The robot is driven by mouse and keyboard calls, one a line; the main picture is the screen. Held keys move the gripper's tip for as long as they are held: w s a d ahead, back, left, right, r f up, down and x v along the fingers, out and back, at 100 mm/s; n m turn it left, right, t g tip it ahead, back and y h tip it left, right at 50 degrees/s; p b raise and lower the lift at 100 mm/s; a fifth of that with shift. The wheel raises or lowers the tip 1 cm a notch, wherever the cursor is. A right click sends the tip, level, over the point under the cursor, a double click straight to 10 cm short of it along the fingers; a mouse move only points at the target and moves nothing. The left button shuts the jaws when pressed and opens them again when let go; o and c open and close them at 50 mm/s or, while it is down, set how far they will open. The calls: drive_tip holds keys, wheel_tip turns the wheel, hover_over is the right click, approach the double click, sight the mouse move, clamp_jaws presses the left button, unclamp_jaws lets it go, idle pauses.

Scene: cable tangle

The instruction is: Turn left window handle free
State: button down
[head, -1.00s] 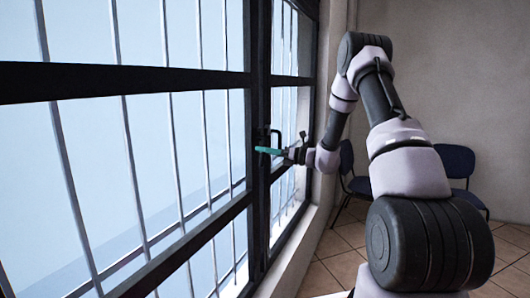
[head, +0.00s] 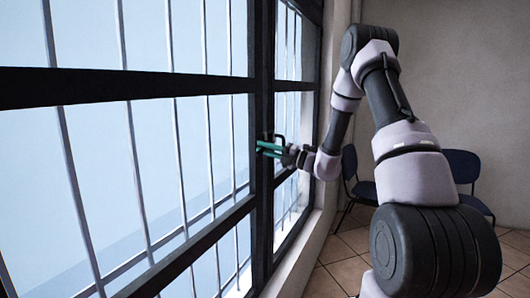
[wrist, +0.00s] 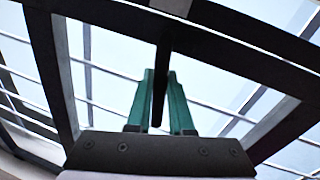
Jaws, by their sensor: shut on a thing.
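The dark window handle (wrist: 159,92) shows in the wrist view as a thin bar running down from the black window frame between my fingers. My gripper (wrist: 160,76) has teal fingers, one on each side of the bar, and is shut on it. In the head view my gripper (head: 268,149) reaches left to the black upright between the window panes. A small dark part of the handle (head: 280,138) shows there just above the fingers. The exact angle of the handle is too small to tell in the head view.
The window (head: 120,88) has black frame bars and thin pale vertical rods behind them. The wall and sill lie close to the right of my gripper. Blue chairs (head: 463,168) stand by the back wall on the tiled floor (head: 345,243).

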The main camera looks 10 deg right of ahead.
drive_tip(key=shift+r+m+t, duration=0.15)
drive_tip(key=shift+r+m, duration=0.1)
drive_tip(key=shift+m, duration=0.4)
drive_tip(key=shift+r+m+t, duration=0.15)
drive_tip(key=shift+r+m, duration=0.05)
drive_tip(key=shift+m, duration=0.45)
drive_tip(key=c, duration=0.8)
unclamp_jaws()
drive_tip(key=v, duration=1.1)
drive_tip(key=shift+r, duration=0.15)
drive_tip(key=shift+a, duration=0.1)
